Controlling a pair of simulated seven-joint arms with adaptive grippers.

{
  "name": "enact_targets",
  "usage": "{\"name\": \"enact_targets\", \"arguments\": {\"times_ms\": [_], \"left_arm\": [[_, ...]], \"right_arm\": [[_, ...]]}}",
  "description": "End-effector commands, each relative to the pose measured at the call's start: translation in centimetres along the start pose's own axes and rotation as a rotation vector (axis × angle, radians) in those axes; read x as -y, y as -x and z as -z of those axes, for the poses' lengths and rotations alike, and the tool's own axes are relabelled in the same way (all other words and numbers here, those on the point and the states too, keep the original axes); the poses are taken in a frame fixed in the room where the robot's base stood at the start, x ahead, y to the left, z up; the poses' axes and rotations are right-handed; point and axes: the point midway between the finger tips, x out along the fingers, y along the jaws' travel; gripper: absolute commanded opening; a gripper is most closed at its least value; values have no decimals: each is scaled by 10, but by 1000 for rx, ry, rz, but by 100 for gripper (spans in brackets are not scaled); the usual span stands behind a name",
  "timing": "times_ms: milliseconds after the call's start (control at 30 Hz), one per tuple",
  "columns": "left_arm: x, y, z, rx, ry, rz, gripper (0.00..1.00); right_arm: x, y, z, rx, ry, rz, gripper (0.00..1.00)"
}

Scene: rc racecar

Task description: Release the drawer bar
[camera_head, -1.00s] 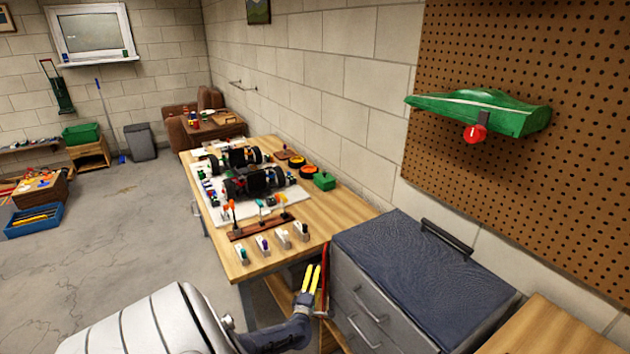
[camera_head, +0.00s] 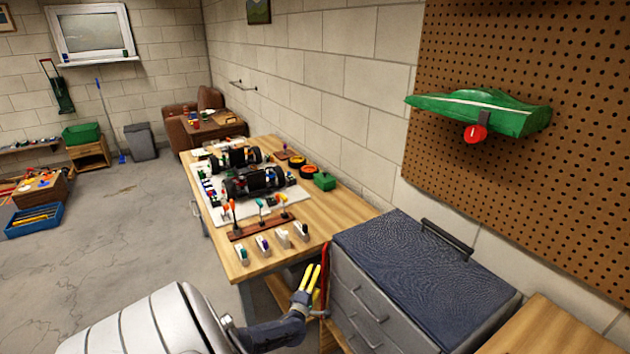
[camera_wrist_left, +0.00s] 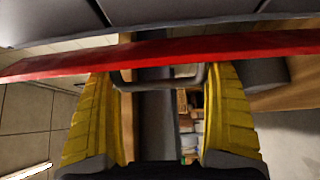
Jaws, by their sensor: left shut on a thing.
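The red drawer bar (camera_head: 325,270) stands at the left front edge of the grey drawer cabinet (camera_head: 385,318). In the left wrist view the bar (camera_wrist_left: 160,55) runs across the picture in front of the drawer fronts. A grey U-shaped handle (camera_wrist_left: 160,84) projects from the bar. My left gripper (camera_head: 312,270) has yellow fingers and is at the bar's left side. In the wrist view its fingers (camera_wrist_left: 160,85) sit at the two sides of the handle, shut on it. The bar's lower end is partly hidden by the gripper. My right gripper is not in view.
The wooden workbench (camera_head: 345,212) with RC car parts and tools stands behind the gripper, left of the cabinet. A green car body (camera_head: 490,112) hangs on the pegboard (camera_head: 560,50). The floor (camera_head: 110,240) on the left is open.

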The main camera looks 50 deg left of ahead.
Motion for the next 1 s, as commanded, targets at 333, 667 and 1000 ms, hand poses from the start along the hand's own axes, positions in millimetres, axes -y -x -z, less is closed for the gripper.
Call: {"name": "enact_targets", "arguments": {"times_ms": [333,667,1000], "left_arm": [[0,-8,6,209,-8,0,58],[1,-11,8,321,-3,5,58],[1,-11,8,327,1,5,58]], "right_arm": [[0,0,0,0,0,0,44],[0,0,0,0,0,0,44],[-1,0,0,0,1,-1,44]]}}
